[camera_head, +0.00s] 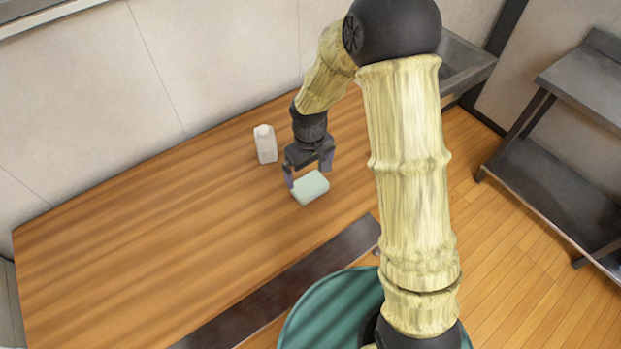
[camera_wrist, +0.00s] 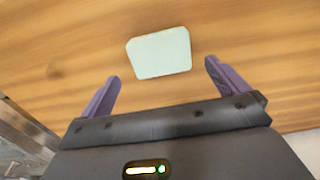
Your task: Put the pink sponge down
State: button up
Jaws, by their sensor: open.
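No pink sponge shows in either view. A pale green, sponge-like block (camera_head: 311,187) lies flat on the wooden table (camera_head: 180,230). It also shows in the wrist view (camera_wrist: 160,53), ahead of the fingers. My gripper (camera_head: 309,174) is just above and behind the block in the head view. Its two purple fingers are spread wide in the wrist view (camera_wrist: 163,88), with nothing between them. The block looks apart from the fingers.
A white bottle or carton (camera_head: 265,144) stands on the table to the left of my gripper. A dark strip (camera_head: 290,285) runs along the table's front edge. The left part of the table is clear. A metal shelf unit (camera_head: 560,180) stands at the right.

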aim_at(312, 185)
notch_tip(312, 185, up, 5)
jog(key=shift+r, duration=0.15)
dwell(0.6)
jog(key=s+d+r+m+t, duration=0.1)
jog(key=s+d+r+m, duration=0.1)
jog(key=s+d, duration=0.4)
jog(key=s+d+r+m+t, duration=0.1)
jog(key=s+d+r+m, duration=0.2)
jog(key=s+d, duration=0.3)
jog(key=shift+s+d+r+m+t, duration=0.25)
jog(key=shift+d+r+m+t, duration=0.05)
jog(key=shift+d+m, duration=0.6)
